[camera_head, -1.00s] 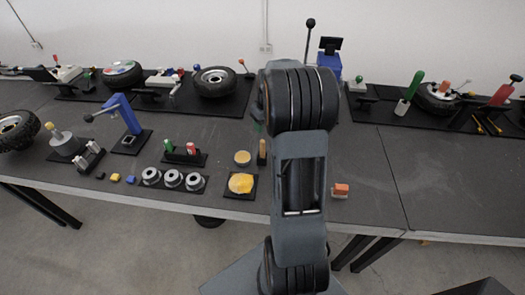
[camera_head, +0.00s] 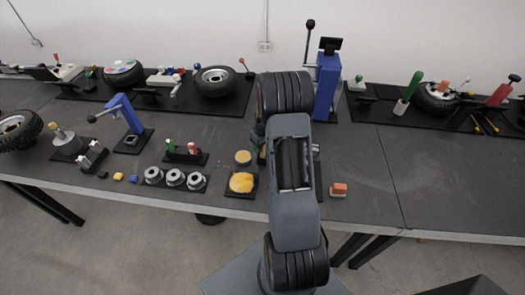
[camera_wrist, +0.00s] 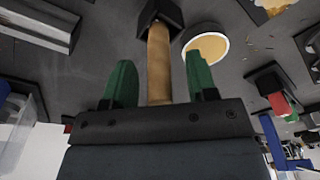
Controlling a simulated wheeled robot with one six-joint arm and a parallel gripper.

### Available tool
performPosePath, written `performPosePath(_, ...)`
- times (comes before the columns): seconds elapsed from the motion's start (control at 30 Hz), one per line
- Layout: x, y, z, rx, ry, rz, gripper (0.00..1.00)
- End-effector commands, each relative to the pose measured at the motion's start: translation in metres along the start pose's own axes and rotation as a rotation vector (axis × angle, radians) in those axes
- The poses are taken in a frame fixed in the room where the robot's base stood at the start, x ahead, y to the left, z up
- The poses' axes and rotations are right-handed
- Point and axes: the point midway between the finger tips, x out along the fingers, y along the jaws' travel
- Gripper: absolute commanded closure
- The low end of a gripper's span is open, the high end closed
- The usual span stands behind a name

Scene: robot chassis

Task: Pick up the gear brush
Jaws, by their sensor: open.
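A wooden handle (camera_wrist: 158,60), which I take to be the gear brush, shows in the wrist view. Its far end meets a black block (camera_wrist: 160,12); any bristles are hidden. My gripper (camera_wrist: 165,70) has two green fingers, one on each side of the handle. The fingers are open, with a gap between each of them and the wood. The near end of the handle disappears behind the gripper body. In the head view my arm covers most of this spot.
A round tin with yellow contents (camera_head: 243,157) sits close beside the handle, with a yellow lump on a black mat (camera_head: 242,182) in front. A blue press (camera_head: 327,85) stands behind my arm. An orange block (camera_head: 339,189) lies to the right, near bare table.

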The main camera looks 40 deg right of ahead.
Motion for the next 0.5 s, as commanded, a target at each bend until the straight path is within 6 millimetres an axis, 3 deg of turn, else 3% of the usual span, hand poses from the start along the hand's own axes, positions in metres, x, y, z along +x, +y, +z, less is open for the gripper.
performPosePath(0.37,0.0105,0.0002,0.0001,0.000,0.001,0.001,0.48)
performPosePath(0.5,0.0103,0.0002,0.0001,0.000,0.001,0.001,0.59)
